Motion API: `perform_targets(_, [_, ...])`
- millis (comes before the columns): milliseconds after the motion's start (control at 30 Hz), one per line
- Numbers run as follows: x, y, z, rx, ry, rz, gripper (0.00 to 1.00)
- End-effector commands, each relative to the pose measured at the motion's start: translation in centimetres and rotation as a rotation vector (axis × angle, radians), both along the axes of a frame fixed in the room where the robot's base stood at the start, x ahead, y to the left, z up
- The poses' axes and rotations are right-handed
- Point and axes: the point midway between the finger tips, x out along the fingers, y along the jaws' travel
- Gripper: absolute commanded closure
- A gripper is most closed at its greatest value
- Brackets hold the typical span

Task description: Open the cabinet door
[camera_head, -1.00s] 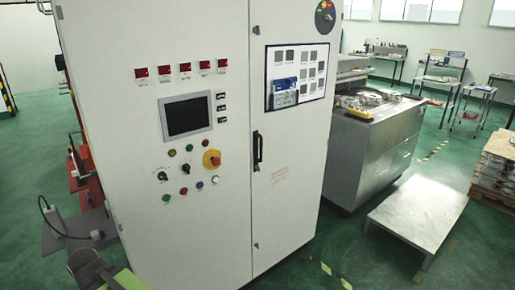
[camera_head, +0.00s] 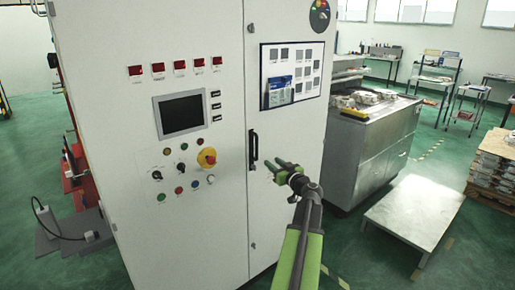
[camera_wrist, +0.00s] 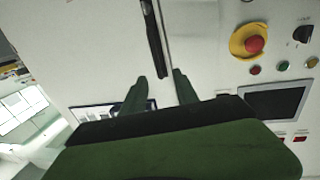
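The white cabinet (camera_head: 222,225) fills the middle of the head view, with its door (camera_head: 290,130) on the right shut. The door has a black vertical handle (camera_head: 253,150) at its left edge. My gripper (camera_head: 276,168) is just right of the handle in the head view, with its fingers apart and pointing left. In the wrist view, my gripper (camera_wrist: 160,82) is open, and the handle (camera_wrist: 153,40) lies ahead, near the line between the two fingers. The handle looks apart from the fingers. Nothing is held.
A control panel with a screen (camera_head: 182,116) and a red-yellow knob (camera_head: 207,157) is left of the door seam. A metal workbench (camera_head: 370,150) stands right of the cabinet, with a low platform (camera_head: 415,212) before it. Green floor is clear at the front right.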

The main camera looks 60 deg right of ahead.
Motion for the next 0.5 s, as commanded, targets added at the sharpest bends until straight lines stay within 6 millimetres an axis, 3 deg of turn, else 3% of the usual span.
perform_targets(100, [-1.1, -0.8, 0.3, -0.012, -0.008, -0.023, 0.64])
perform_targets(233, [-0.5, -1.1, 0.3, -0.01, -0.008, -0.021, 0.64])
perform_targets(500, [4.7, -4.0, 0.3, -0.01, -0.007, -0.016, 0.64])
